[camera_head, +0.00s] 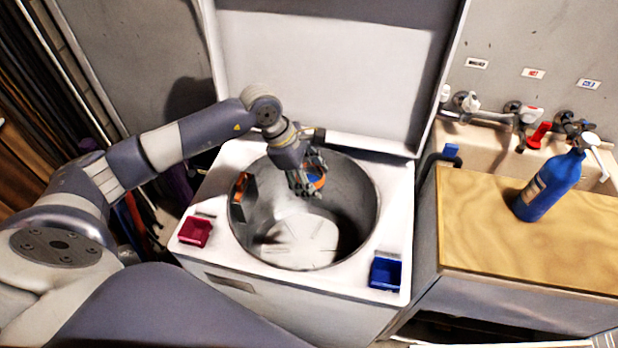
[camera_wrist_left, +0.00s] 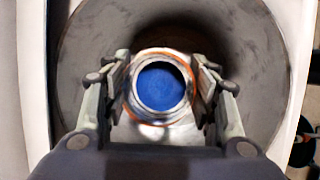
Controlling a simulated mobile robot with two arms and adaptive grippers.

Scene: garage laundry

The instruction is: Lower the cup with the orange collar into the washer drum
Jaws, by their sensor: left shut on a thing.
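My left gripper (camera_head: 306,187) reaches in from the left and hangs over the washer drum (camera_head: 362,205). It is shut on the cup with the orange collar (camera_head: 317,181), which is partly hidden behind the fingers in the head view. In the left wrist view the cup (camera_wrist_left: 160,118) sits between the two fingers, showing a round metal rim, an orange ring and a blue inside. The grey drum wall (camera_wrist_left: 85,60) surrounds it there. The drum is open at the top, and its pale floor (camera_head: 300,243) shows below the gripper. My right gripper is not in view.
The washer lid (camera_head: 330,65) stands raised behind the drum. An orange and dark piece (camera_head: 240,192) is at the drum's left wall. A red tray (camera_head: 195,232) and a blue tray (camera_head: 386,273) flank the opening. A blue bottle (camera_head: 548,187) stands on the wooden counter (camera_head: 480,225).

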